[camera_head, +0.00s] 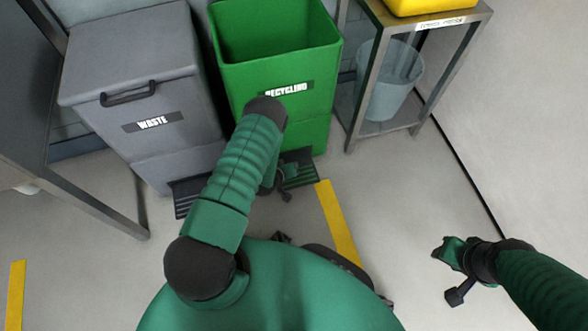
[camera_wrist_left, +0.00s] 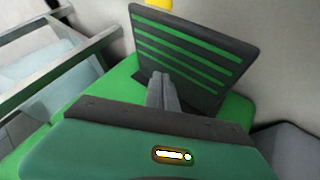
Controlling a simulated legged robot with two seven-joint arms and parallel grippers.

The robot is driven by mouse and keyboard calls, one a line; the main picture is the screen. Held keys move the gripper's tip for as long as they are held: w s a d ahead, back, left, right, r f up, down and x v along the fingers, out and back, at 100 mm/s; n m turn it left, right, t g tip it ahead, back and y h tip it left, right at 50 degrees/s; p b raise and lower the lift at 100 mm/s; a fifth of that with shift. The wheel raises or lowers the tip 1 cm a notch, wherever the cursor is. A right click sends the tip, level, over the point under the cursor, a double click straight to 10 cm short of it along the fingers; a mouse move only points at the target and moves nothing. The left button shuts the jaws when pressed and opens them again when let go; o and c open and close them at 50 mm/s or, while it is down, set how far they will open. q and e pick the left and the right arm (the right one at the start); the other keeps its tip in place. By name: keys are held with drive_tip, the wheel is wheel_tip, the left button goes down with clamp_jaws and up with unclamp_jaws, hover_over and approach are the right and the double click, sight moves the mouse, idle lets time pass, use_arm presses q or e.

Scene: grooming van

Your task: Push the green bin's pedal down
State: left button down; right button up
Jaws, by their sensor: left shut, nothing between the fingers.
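The green bin (camera_head: 275,100) with the "RECYCLING" label stands at the back middle, and its inside shows from above. Its pedal (camera_head: 302,168) is a dark plate with green stripes at the bin's foot, partly hidden by my left arm and gripper. In the left wrist view the pedal (camera_wrist_left: 205,50) shows large and tilted. My left gripper (camera_head: 287,172) is shut and empty at the pedal; its fingertips (camera_wrist_left: 160,78) overlap the plate, but I cannot tell whether they touch. My right gripper (camera_head: 450,270) is away to the right over bare floor; its fingers are unclear.
A grey "WASTE" bin (camera_head: 135,80) with its own dark pedal (camera_head: 185,197) stands left of the green bin. A metal rack (camera_head: 352,125) with a bluish bucket (camera_head: 392,85) stands on the right. Yellow floor strips (camera_head: 338,222) lie in front. The right floor is clear.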

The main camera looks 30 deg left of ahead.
use_arm(q)
wheel_tip(320, 180, up, 5)
drive_tip(key=p, duration=0.4)
idle(0.6)
